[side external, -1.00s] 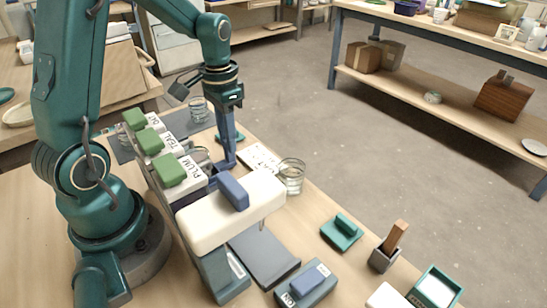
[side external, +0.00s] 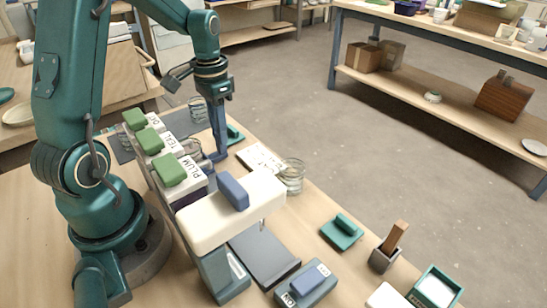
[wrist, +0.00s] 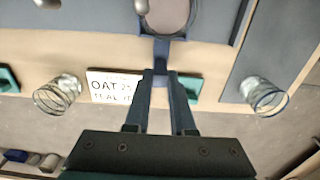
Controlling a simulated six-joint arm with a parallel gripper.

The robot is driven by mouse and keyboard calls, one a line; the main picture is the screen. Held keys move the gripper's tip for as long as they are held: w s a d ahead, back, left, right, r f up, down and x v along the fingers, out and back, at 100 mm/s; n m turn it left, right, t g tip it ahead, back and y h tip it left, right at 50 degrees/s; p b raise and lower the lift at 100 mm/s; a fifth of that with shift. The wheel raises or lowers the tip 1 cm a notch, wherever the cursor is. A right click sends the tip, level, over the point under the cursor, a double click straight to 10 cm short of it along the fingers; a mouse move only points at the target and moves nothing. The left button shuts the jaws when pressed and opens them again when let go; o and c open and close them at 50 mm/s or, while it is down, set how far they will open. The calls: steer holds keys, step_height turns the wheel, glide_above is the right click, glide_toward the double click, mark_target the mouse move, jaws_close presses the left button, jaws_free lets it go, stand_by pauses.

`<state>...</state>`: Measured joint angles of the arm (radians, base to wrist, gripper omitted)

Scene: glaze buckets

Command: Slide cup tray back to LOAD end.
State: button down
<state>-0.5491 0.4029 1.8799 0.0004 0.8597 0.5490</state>
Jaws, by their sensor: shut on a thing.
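My gripper (side external: 219,156) points down beside the row of buckets in the side view. In the wrist view its two fingers (wrist: 161,74) are closed on the blue handle (wrist: 161,48) of the cup tray. The tray shows there as a blue-grey piece around a round clear cup (wrist: 167,14), cut off by the top edge. In the side view a clear cup (side external: 192,148) stands between my gripper and the buckets; the tray itself is mostly hidden. I cannot read a LOAD mark in either view.
A cream block with a blue handle (side external: 233,191) stands nearer. A dark mat (side external: 264,258) lies nearer.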

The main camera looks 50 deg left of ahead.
steer(key=shift+w+a, duration=0.1)
steer(key=shift+a, duration=2.85)
steer(key=c, duration=0.8)
jaws_free()
steer(key=shift+c, duration=0.2)
steer(key=shift+r, duration=0.1)
step_height(320, 180, up, 7)
steer(key=shift+d, duration=0.1)
